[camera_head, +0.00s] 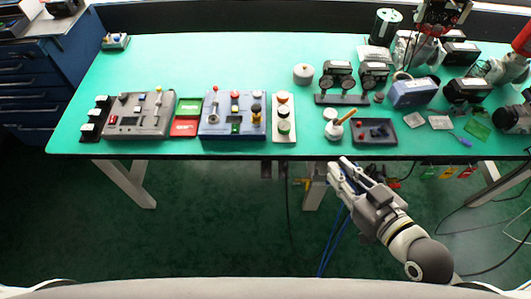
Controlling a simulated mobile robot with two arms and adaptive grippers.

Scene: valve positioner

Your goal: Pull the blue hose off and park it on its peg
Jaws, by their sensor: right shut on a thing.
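My right gripper (341,165) reaches up from the lower right to the front edge of the green bench. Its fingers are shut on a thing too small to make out. Thin blue hose-like lines (333,243) hang below and left of the gripper, against the dark floor. I cannot tell whether one of them is the blue hose or runs to the fingertips. A blue-grey box (413,92) that may be the positioner stands at the back right. I cannot make out a hose peg. My left gripper is not in view.
Instruments crowd the right.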

